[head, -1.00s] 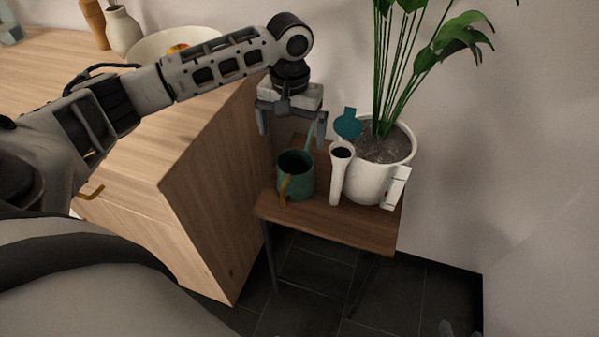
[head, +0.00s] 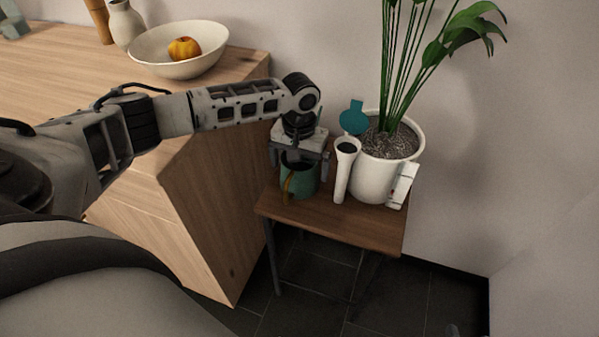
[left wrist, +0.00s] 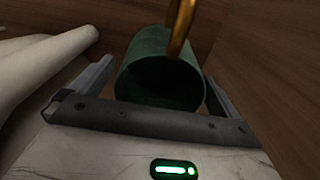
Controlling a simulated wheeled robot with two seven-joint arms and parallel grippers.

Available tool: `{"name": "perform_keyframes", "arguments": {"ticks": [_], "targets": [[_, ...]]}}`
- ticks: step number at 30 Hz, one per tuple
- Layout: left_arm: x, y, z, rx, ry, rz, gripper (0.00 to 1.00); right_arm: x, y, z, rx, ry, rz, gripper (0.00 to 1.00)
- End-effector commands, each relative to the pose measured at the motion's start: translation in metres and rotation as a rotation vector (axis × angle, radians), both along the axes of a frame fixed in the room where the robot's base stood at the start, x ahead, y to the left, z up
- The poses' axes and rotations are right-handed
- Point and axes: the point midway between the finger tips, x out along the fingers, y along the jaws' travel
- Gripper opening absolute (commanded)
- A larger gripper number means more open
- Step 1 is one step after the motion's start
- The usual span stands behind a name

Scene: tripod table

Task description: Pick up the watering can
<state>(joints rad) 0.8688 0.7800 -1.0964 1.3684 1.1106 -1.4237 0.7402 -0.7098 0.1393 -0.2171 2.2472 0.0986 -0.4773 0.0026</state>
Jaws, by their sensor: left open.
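The watering can (head: 303,184) is a dark green cup-like body with a brass-coloured handle. It stands upright on the small wooden table (head: 335,222). My left gripper (head: 300,172) points down over the can, its fingers open on either side of the can's top. In the left wrist view the can's open mouth (left wrist: 162,82) lies between the two spread fingers, with the brass handle (left wrist: 181,25) on the far side. I cannot tell whether the fingers touch the can. The spout is mostly hidden behind the gripper. My right gripper is not in view.
A white tube-shaped object (head: 344,172) stands close right of the can. A wooden cabinet (head: 215,190) stands close on the left, bearing a fruit bowl (head: 150,62).

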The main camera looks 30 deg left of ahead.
Motion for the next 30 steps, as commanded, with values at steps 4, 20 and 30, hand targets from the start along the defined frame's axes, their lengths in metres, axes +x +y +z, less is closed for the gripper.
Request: {"name": "perform_keyframes", "arguments": {"ticks": [4, 20, 30], "targets": [[0.0, 0.0, 0.0, 0.0, 0.0, 0.0, 1.0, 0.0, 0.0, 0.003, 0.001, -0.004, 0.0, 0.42], [0.001, 0.0, 0.003, -0.001, -0.002, 0.0, 0.41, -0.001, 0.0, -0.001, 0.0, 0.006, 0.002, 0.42], [-0.005, 0.0, 0.043, -0.002, -0.004, -0.001, 0.41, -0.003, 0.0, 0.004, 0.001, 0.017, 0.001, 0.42]]}}
